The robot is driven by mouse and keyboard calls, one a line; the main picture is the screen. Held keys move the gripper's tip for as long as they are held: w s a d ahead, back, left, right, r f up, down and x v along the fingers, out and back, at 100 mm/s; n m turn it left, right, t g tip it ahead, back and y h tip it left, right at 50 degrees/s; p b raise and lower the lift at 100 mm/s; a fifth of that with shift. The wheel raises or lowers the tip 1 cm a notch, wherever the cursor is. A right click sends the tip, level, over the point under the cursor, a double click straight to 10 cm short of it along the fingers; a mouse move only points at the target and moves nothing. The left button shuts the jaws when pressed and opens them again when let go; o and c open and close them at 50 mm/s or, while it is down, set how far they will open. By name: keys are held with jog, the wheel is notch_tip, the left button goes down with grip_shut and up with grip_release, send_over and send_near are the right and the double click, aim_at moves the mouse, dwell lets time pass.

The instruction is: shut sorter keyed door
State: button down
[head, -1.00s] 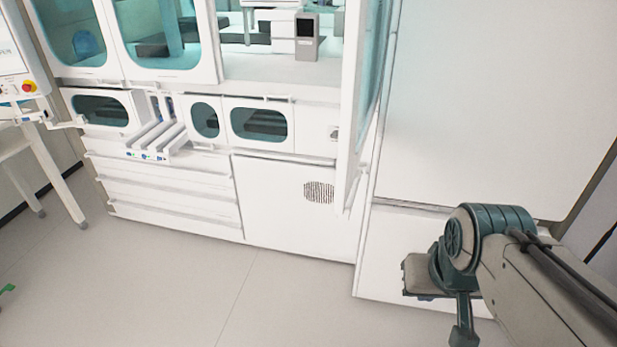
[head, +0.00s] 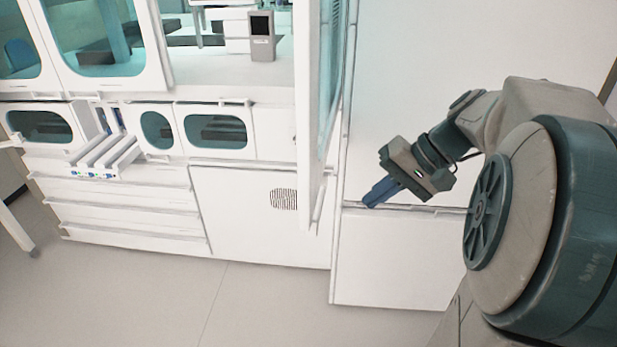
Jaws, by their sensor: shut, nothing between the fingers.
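The sorter (head: 225,270) is a large white cabinet with teal windows. Its door (head: 308,130), a tall white frame with a teal pane, stands swung open toward me at the right end of the upper bay and is seen nearly edge-on. The bay behind it is exposed. I cannot make out a key or lock on the door. My gripper (head: 372,200) is to the right of the door, apart from it, in front of a white panel. Its blue fingers point down and left, shut and empty.
A small grey device with a dark screen (head: 262,38) stands inside the open bay. White tube tracks (head: 105,152) jut out from the front at left. A white cabinet (head: 400,255) is at right. The floor (head: 150,290) in front is clear.

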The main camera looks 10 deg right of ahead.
jog(key=w+d+t+y, duration=0.1)
jog(key=w+d, duration=0.1)
jog(key=d, duration=0.2)
jog(key=p, duration=0.3)
send_near(314, 209)
notch_tip(314, 209, down, 5)
jog(key=w+a, duration=0.2)
jog(key=shift+w+a, duration=0.1)
jog(key=shift+a, duration=0.7)
jog(key=shift+a, duration=0.15)
